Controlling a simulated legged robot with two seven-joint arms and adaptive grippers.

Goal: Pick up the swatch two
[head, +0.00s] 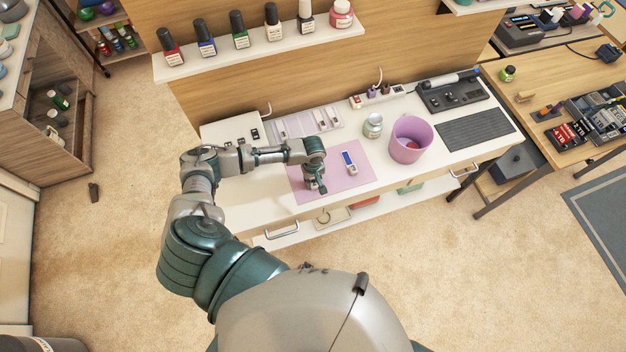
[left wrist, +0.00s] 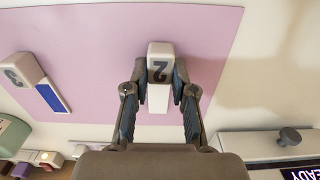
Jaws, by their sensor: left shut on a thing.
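Swatch two is a small white block marked "2" (left wrist: 160,62), seen in the left wrist view over the pink mat (left wrist: 95,45). My left gripper (left wrist: 158,92) is shut on it, with a finger on each side. In the head view my left gripper (head: 316,187) is low over the left part of the mat (head: 348,183), and I cannot make out swatch two there. I cannot tell whether the swatch touches the mat. Another swatch, white with a blue stripe and marked "3" (left wrist: 38,84), lies on the mat; it also shows in the head view (head: 349,163).
A pink-purple bin (head: 409,140) and a pale green jar (head: 373,126) stand right of the mat on the white desk (head: 245,215). A clear tray (head: 302,123) lies behind the mat. A shelf (head: 270,48) with several polish bottles is above.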

